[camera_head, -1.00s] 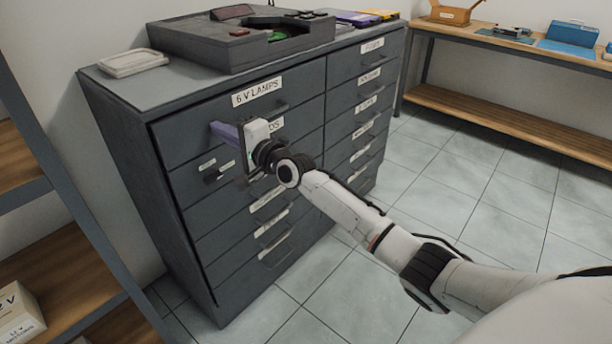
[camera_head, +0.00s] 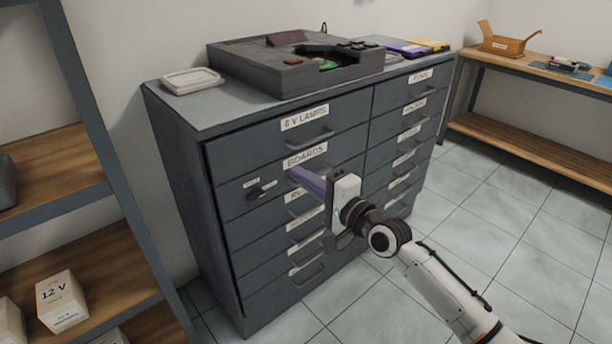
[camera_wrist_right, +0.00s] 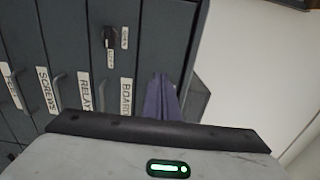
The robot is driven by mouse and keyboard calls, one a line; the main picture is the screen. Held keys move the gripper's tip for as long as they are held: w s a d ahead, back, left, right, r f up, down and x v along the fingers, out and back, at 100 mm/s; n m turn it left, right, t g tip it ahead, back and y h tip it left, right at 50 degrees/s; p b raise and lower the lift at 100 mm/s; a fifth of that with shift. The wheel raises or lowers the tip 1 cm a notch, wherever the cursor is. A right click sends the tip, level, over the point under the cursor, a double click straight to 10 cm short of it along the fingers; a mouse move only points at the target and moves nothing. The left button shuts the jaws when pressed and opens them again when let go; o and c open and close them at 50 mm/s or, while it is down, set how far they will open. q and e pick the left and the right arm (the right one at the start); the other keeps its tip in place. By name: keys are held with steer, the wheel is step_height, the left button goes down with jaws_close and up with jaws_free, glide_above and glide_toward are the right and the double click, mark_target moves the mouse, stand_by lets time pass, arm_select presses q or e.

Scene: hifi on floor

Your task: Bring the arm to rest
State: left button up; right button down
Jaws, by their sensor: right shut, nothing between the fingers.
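My right arm comes in from the lower right in the head view. Its right gripper (camera_head: 302,178) has purple fingers that are shut with nothing between them. The fingers point left toward the front of the dark grey drawer cabinet (camera_head: 222,256), near the drawer labelled BOARDS. I cannot tell exactly how far they are from it. In the right wrist view the purple fingers (camera_wrist_right: 160,98) show beside the BOARDS label, with a black knob on the cabinet front. My left gripper is in neither view.
A dark case (camera_head: 290,72) and a white tray (camera_head: 193,80) sit on the cabinet top. Shelving with boxes, one marked 12 V (camera_head: 62,302), stands at the left. Tiled floor is clear.

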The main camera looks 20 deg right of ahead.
steer(key=shift+s+d, duration=0.15)
steer(key=shift+s, duration=0.35)
steer(key=s+a+f+n+g, duration=0.3)
steer(key=s+f+n, duration=0.2)
steer(key=s+f, duration=0.4)
steer(key=s+a+f+n+g+h, duration=0.1)
steer(key=s+a+f+n+g, duration=0.2)
steer(key=s+f+n, duration=0.3)
steer(key=s+a+f+n+g+h, duration=0.1)
steer(key=s+f+n, duration=0.5)
steer(key=s+f, duration=0.7)
steer(key=s+a+g+p, duration=0.1)
steer(key=s+a, duration=0.1)
steer(key=s, duration=0.3)
steer(key=shift+a+f+g, duration=0.2)
steer(key=shift+a+g, duration=0.05)
steer(key=shift+g, duration=0.15)
steer(key=c, duration=2.5)
jaws_free()
